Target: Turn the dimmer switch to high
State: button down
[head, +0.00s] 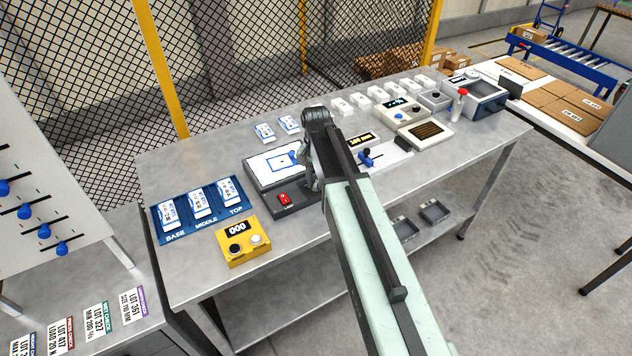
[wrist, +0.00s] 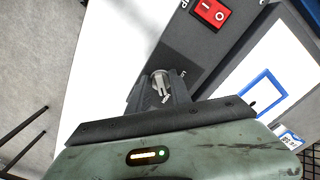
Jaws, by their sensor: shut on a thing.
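The dimmer switch is a small silver knob (wrist: 161,80) on the dark grey front strip of a light box (head: 296,204). In the wrist view the knob sits between the fingers of my gripper (wrist: 162,92), which is shut on it. Its pointer direction is hard to read, and the marks around it are mostly hidden. In the head view my gripper (head: 313,184) is at the box's right front corner, and my arm hides the knob. A red rocker switch (head: 285,199) is on the same strip, left of my gripper; it also shows in the wrist view (wrist: 210,13).
The box's bright panel (head: 272,167) bears a blue-outlined rectangle. A blue-handled lever (head: 367,155) on a white base stands close right of my arm. A yellow counter box (head: 243,241) and a blue tray (head: 182,236) with white blocks are at the left. Bare tabletop lies in front.

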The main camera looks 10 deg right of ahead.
aim_at(316, 184)
jog(key=c, duration=1.2)
grip_release()
jog(key=shift+d, duration=0.1)
notch_tip(316, 184, up, 8)
jog(key=p, duration=0.8)
jog(key=shift+f, duration=0.15)
